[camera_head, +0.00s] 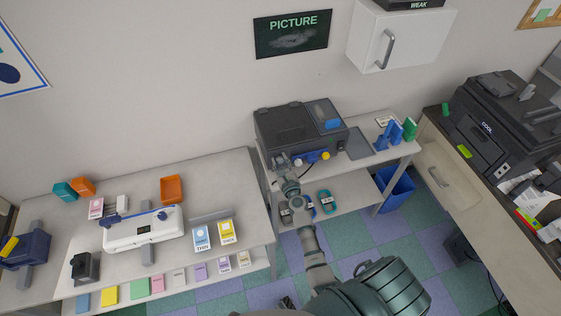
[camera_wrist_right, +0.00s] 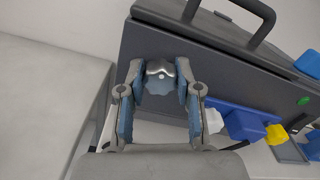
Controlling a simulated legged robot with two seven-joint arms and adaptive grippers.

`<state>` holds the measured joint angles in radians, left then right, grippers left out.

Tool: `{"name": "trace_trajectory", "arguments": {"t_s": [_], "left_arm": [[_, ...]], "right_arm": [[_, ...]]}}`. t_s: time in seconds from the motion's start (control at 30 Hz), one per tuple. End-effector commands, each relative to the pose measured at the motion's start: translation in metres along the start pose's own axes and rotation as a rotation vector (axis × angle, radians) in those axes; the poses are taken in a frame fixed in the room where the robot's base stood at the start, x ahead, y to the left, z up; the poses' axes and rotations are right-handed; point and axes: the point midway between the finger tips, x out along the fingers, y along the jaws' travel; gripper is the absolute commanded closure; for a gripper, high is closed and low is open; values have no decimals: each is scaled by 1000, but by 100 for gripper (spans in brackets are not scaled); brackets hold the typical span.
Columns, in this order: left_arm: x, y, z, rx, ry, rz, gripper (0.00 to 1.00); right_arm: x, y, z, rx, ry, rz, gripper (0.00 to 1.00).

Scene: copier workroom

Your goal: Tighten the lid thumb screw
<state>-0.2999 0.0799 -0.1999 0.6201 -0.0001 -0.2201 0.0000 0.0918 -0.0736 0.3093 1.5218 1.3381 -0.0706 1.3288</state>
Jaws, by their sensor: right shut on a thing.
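The lid thumb screw (camera_wrist_right: 160,70) is a silver lobed knob on the front face of a dark grey machine (camera_wrist_right: 215,75). My right gripper (camera_wrist_right: 160,92) is shut on it, with one blue-padded finger on each side. In the head view the machine (camera_head: 290,128) stands on the middle table, and my right gripper (camera_head: 280,162) is at its front left. The thumb screw itself is too small and covered to make out there. The lid, with a black bar handle (camera_wrist_right: 262,14), appears down. My left gripper is not in view.
Right of the gripper, a blue part (camera_wrist_right: 245,124), a white knob (camera_wrist_right: 213,121) and a yellow knob (camera_wrist_right: 277,134) sit at the machine's front. A left table holds a white device (camera_head: 145,232) and an orange tray (camera_head: 173,189). A blue bin (camera_head: 397,190) stands at right.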

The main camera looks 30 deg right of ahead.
Motion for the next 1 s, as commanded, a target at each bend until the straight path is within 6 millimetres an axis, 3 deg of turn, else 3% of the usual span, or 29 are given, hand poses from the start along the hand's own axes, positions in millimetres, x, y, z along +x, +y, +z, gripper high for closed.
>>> {"name": "trace_trajectory", "arguments": {"t_s": [0.03, 0.4, 0.93, 0.97, 1.0], "left_arm": [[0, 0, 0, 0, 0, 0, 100], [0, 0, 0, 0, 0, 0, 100], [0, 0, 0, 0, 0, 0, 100], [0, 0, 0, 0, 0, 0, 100], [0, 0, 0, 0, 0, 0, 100]], "right_arm": [[-3, 5, -7, 32, 13, 9, 100], [-3, 5, -7, 179, 13, 7, 100], [-3, 4, -7, 200, 13, 6, 100], [-3, 4, -7, 200, 13, 5, 62], [-3, 4, -7, 200, 13, 5, 52]]}}
